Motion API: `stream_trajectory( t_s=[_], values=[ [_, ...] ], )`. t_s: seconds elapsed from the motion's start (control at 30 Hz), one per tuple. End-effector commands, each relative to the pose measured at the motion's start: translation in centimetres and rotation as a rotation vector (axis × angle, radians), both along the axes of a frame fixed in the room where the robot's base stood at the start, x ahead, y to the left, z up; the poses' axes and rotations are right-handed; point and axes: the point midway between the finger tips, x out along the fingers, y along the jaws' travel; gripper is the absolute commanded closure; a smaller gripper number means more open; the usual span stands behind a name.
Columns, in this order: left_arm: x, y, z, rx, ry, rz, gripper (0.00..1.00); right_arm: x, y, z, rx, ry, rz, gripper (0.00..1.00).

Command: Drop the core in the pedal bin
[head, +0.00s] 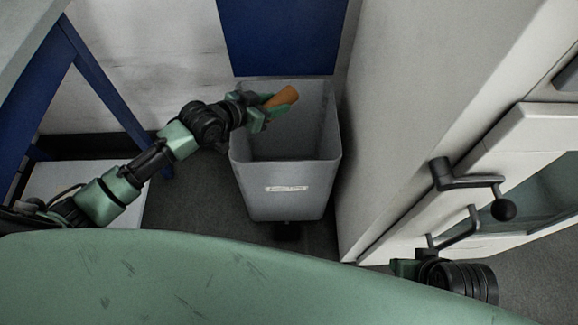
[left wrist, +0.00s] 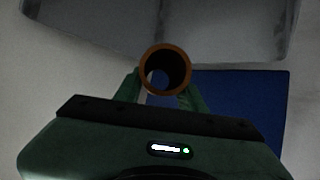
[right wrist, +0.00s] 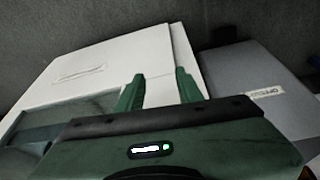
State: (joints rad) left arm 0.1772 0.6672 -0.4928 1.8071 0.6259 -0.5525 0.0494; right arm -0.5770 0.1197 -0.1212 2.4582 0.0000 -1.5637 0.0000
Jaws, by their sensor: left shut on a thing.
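The core is a short brown cardboard tube (head: 283,98), hollow, with its open end facing the camera in the left wrist view (left wrist: 145,72). My left gripper (head: 269,108) is shut on it and holds it tilted over the open mouth of the pedal bin. The pedal bin (head: 285,205) is a grey box with a pale label and a dark pedal at its foot. A blue panel (head: 283,35), seemingly its raised lid, stands behind it. My right gripper (right wrist: 160,88) is open and empty, low at the right; its fingertips are hidden in the head view.
A large pale machine (head: 425,90) with dark crank handles (head: 470,180) stands close to the bin's right. A blue-legged table (head: 85,75) is at the left. A pale wall (head: 150,50) is behind. Grey floor (head: 190,205) shows left of the bin.

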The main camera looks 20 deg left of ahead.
Motion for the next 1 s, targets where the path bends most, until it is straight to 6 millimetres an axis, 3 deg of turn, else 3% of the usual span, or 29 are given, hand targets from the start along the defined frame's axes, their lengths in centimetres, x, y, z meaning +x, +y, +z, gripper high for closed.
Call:
stream_trajectory(
  t_s=[0.37, 0.4, 0.47, 0.5, 0.9, 1.0],
  values=[
    [0.0, 0.0, -0.1, 0.0, 0.0, 0.0, 0.99, -0.2, -0.1, 0.5, -0.001, -0.002, 0.0, 0.64],
    [0.0, 0.0, -0.1, 0.0, 0.0, 0.0, 0.55, -0.2, 0.0, 0.5, -0.001, -0.002, 0.0, 0.64],
    [0.0, 0.0, -0.1, 0.0, 0.0, 0.0, 0.38, -0.2, 0.0, 0.5, -0.001, -0.002, 0.0, 0.64],
    [0.0, 0.0, -0.1, 0.0, 0.0, 0.0, 0.35, -0.2, 0.0, 0.5, -0.001, -0.002, 0.0, 0.64],
    [-0.7, 0.4, 0.3, 0.002, 0.0, 0.0, 0.35, -0.1, 0.0, 0.7, 0.0, -0.006, 0.0, 0.64],
    [-1.9, 1.1, 1.1, 0.003, 0.002, 0.0, 0.35, 0.4, 0.1, -1.0, 0.0, 0.008, 0.0, 0.64]
  ],
)
